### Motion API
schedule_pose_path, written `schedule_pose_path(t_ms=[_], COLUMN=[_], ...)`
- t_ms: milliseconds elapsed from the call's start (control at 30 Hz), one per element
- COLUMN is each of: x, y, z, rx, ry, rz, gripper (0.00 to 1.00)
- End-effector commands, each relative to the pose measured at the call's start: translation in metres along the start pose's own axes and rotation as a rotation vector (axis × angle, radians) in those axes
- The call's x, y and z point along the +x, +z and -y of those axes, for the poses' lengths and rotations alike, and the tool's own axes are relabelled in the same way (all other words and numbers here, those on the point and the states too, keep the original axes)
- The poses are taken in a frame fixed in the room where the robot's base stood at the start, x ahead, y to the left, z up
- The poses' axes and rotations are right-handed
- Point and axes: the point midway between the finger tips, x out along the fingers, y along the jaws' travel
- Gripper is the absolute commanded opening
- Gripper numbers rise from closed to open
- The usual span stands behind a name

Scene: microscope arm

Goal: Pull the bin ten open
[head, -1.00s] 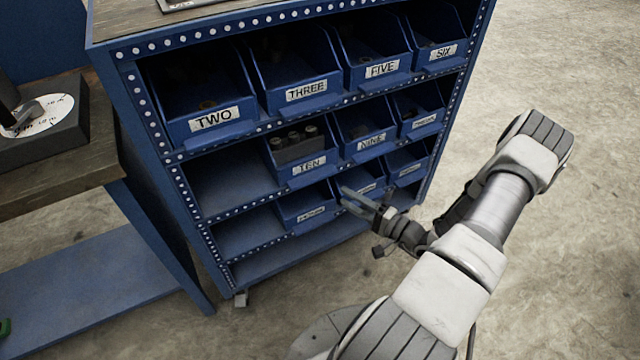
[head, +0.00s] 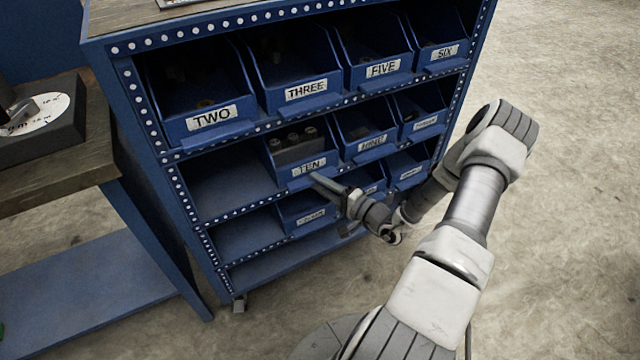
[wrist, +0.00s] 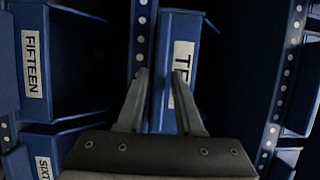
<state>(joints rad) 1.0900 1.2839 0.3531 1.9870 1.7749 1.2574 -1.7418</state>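Bin ten (head: 309,167) is a blue bin with a white TEN label and dark cylindrical parts inside. It sits in the middle row of the rack at the left of that row's bins. My gripper (head: 318,180) is just in front of and below its label. In the wrist view, turned sideways, bin ten (wrist: 184,60) lies straight ahead, its label partly covered by a finger. My gripper (wrist: 160,78) is open, its fingers apart with the bin's blue lower front edge showing between them. I cannot tell whether they touch it.
The row below holds more bins, one (head: 305,214) directly under bin ten. The shelf space (head: 225,185) left of bin ten is empty. A wooden bench (head: 60,170) stands at left.

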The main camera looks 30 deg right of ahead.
Motion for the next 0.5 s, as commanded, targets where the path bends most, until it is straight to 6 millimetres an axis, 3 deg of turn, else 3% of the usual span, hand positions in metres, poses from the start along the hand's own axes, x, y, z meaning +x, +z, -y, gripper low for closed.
schedule_pose_path(t_ms=[33, 167, 500], x=[-0.0002, -0.0003, -0.0004], y=[0.0000, 0.0000, 0.0001], z=[0.0000, 0.0000, 0.0000], rx=[0.000, 0.000, 0.000], ry=[0.000, 0.000, 0.000], rz=[0.000, 0.000, 0.000], gripper=[0.24, 0.01, 0.00])
